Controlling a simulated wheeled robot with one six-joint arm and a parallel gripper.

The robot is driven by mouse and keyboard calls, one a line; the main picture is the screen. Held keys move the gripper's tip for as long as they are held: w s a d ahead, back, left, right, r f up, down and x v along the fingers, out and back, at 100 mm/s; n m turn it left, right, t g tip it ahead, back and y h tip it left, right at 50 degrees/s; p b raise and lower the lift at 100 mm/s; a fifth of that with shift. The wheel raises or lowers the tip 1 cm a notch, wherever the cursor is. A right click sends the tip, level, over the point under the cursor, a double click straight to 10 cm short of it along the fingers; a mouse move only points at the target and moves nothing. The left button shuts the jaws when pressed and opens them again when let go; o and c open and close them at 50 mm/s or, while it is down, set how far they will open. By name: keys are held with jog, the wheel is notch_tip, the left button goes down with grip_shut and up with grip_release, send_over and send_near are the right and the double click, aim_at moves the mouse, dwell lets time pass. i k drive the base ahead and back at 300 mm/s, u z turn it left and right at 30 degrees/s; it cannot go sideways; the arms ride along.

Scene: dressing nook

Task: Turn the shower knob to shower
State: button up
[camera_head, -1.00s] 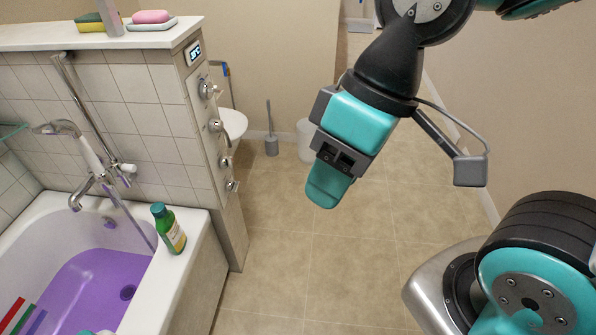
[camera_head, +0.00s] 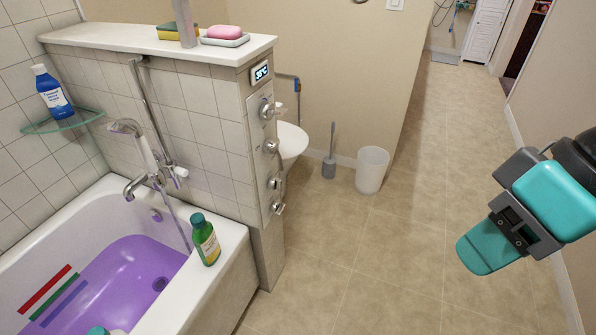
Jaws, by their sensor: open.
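A metal control panel (camera_head: 260,120) is set in the narrow end of the tiled half wall. Several chrome knobs run down it: a top one (camera_head: 267,109), one below it (camera_head: 271,146), a third (camera_head: 273,183) and a bottom one (camera_head: 278,208). Their markings are too small to read, so I cannot tell which is the shower knob or where it points. A small lit display (camera_head: 260,72) sits above them. My gripper (camera_head: 488,247) is open at the right of the picture, over the floor, well apart from the panel. Its fingers overlap in this view and nothing shows between them.
The bathtub (camera_head: 232,245) with purple water stands at left, a green bottle (camera_head: 205,240) on its rim. A hand shower (camera_head: 146,150) hangs on the wall. A toilet (camera_head: 291,142), brush (camera_head: 329,165) and white bin (camera_head: 371,170) are behind the panel. Open tiled floor lies between gripper and panel.

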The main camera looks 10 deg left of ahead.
aim_at(274, 184)
jog(key=u, duration=0.05)
jog(key=i, duration=0.7)
jog(key=u, duration=0.65)
jog(key=i, duration=0.45)
jog(key=z, duration=0.25)
jog(key=k, duration=1.3)
jog(key=z, duration=0.75)
jog(key=i, duration=1.2)
jog(key=u, duration=0.55)
